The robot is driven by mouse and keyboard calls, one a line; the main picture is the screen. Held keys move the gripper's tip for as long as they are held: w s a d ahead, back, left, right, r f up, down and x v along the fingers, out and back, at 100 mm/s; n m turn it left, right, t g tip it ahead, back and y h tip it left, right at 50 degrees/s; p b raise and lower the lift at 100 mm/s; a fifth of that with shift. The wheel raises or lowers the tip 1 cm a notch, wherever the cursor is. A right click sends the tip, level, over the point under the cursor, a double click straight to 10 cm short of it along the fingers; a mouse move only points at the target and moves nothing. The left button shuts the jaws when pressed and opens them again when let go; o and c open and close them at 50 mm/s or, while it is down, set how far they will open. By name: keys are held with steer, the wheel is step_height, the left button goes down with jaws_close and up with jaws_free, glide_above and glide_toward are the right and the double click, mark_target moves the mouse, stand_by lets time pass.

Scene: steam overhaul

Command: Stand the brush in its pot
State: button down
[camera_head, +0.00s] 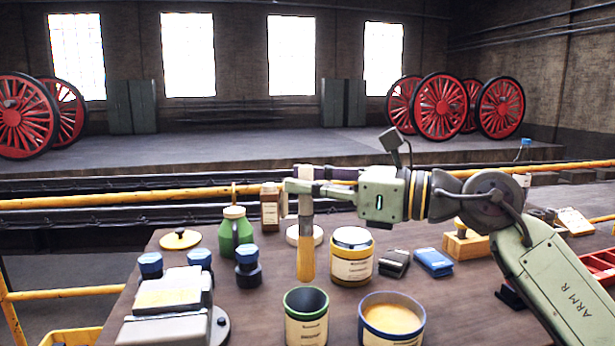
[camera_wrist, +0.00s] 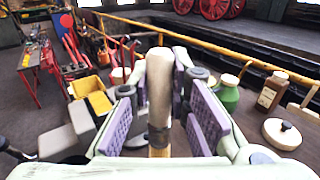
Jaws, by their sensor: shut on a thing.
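The brush (camera_head: 306,262) is upright, pale bristle end up and orange-yellow wooden handle down. In the wrist view, the brush (camera_wrist: 160,90) has a beige rounded top and a dark band below it. My gripper (camera_head: 303,188), seen with purple pads in the wrist view (camera_wrist: 160,115), is shut on the brush and reaches in from the right. An open dark-green-rimmed pot (camera_head: 306,331) with a cream label stands at the table's front. Its inside looks dark and empty. The handle's lower end shows just above the pot's far rim in the picture; the depth gap is unclear.
A blue-rimmed tin (camera_head: 392,341) with yellow contents stands right of the pot. A labelled tin (camera_head: 352,270) stands behind. A green bottle (camera_head: 235,240), brown bottle (camera_head: 270,210) and grey block fixture (camera_head: 168,305) are on the left. Bare table shows left of the pot.

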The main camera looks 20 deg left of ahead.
mark_target(308, 247)
step_height(308, 247, down, 2)
steer(key=shift+f+b, duration=0.25)
steer(key=shift+b, duration=0.25)
step_height(308, 247, down, 7)
steer(key=b, duration=0.6)
steer(key=shift+r, duration=0.1)
steer(key=c, duration=1.4)
jaws_free()
steer(key=shift+c, duration=0.2)
steer(key=d, duration=1.2)
steer(key=shift+s, duration=0.25)
